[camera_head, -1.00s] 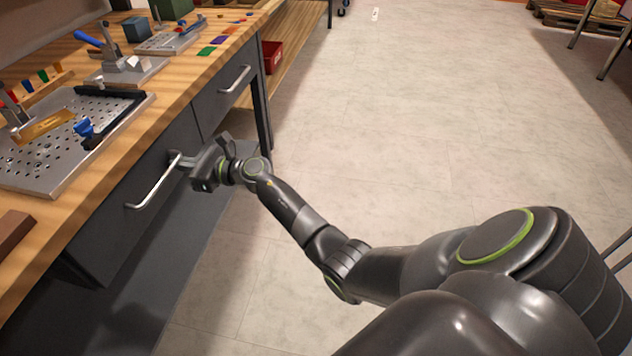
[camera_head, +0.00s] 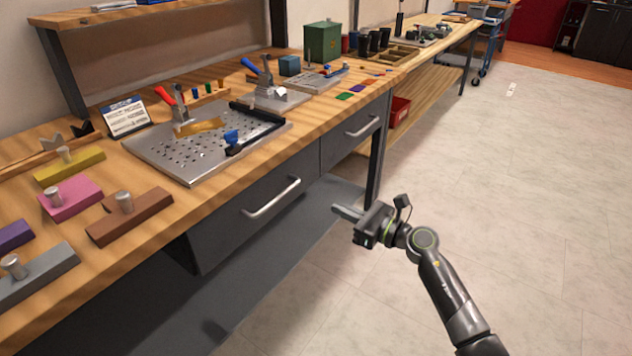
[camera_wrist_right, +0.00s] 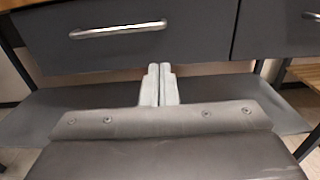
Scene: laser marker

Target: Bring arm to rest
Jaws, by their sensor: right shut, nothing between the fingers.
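My right gripper (camera_head: 340,211) is shut and empty. It hangs in the air in front of the workbench, to the right of and lower than the near drawer handle (camera_head: 271,198), apart from it. In the right wrist view the two fingers (camera_wrist_right: 159,84) lie side by side with nothing held, and the drawer handle (camera_wrist_right: 118,29) is above them to the left. My right arm (camera_head: 445,290) reaches in from the lower right. My left gripper and arm are out of the picture.
The wooden workbench (camera_head: 120,215) has two closed grey drawers. On it are a perforated metal plate (camera_head: 175,155), several coloured blocks with knobs and a green box (camera_head: 322,42). A red bin (camera_head: 398,111) sits on the lower shelf beyond.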

